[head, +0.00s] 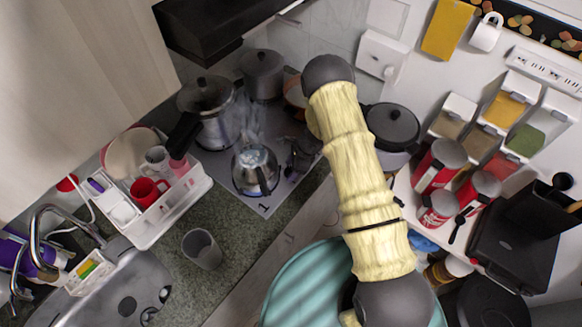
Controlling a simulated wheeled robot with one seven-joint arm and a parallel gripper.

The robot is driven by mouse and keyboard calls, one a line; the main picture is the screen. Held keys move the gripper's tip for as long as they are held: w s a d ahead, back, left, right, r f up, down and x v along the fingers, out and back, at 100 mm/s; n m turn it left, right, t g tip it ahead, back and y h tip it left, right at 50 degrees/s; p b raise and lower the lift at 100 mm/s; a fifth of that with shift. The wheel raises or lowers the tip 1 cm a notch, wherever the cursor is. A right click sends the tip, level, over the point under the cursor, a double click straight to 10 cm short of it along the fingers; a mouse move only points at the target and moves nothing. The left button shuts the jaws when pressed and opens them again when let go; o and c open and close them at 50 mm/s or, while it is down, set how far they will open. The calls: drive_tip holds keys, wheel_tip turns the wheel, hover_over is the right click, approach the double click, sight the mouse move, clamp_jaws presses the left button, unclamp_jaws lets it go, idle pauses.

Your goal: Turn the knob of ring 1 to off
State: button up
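The cooktop (226,198) is a grey plate set in the green stone counter, with a printed "1" at its near corner. A shiny steel kettle (256,170) stands near that "1", and steam rises around it. My yellow-sleeved arm reaches up over the right side of the cooktop and bends at a dark joint. A small dark shape (300,157) at the cooktop's right edge, partly behind my arm, looks like my gripper. Its fingers are too small and dark to read. I cannot make out the knob of ring 1 or whether the gripper touches it.
A steel pot (207,115) and a grey pot (262,75) stand farther back on the cooktop. A dark lidded pot (392,127) is right of my arm. A white dish rack (150,225) with red cups and a grey cup (202,248) are at left. A dark hood overhangs the back.

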drive_tip(key=c, duration=0.9)
drive_tip(key=shift+c, duration=0.2)
drive_tip(key=shift+f+n+b, duration=0.1)
drive_tip(key=shift+n+b, duration=0.3)
drive_tip(key=n+b, duration=0.2)
drive_tip(key=n+g+b, duration=0.1)
drive_tip(key=n+b, duration=0.1)
drive_tip(key=shift+w+f+g+h, duration=0.1)
drive_tip(key=shift+w+g+h, duration=0.1)
drive_tip(key=shift+g+h, duration=0.1)
drive_tip(key=shift+a+n+g+h+b, duration=0.1)
drive_tip(key=shift+n+g+h+b, duration=0.45)
drive_tip(key=shift+n+b, duration=1.15)
drive_tip(key=shift+r+n, duration=0.2)
drive_tip(key=shift+n, duration=0.1)
drive_tip(key=o, duration=1)
drive_tip(key=shift+p, duration=0.35)
